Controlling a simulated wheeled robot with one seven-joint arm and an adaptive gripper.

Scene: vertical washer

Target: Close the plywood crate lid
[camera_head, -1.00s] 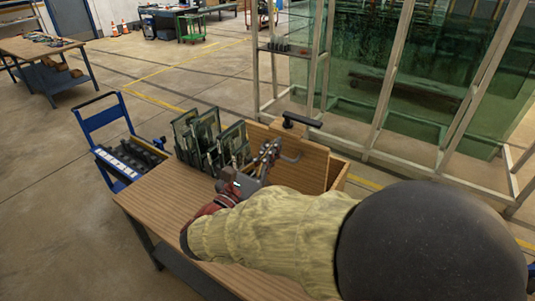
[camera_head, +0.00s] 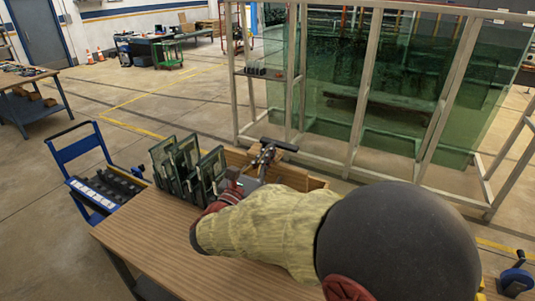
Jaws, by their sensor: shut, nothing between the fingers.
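The plywood crate (camera_head: 317,183) stands on the wooden table, partly hidden behind my arm. Its lid (camera_head: 290,174) looks raised, with a black handle (camera_head: 279,145) at its upper edge. The exact tilt of the lid is hard to tell, and my arm covers its lower part. My gripper (camera_head: 263,156) is shut and empty, just below and left of the handle, close to the lid. I cannot tell whether it touches the lid.
A rack of several dark-framed glass panes (camera_head: 187,166) stands on the table (camera_head: 150,232) just left of my gripper. A blue cart (camera_head: 92,175) is at the left. A large glass-sheet frame (camera_head: 365,90) stands behind the crate. The table's front left is clear.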

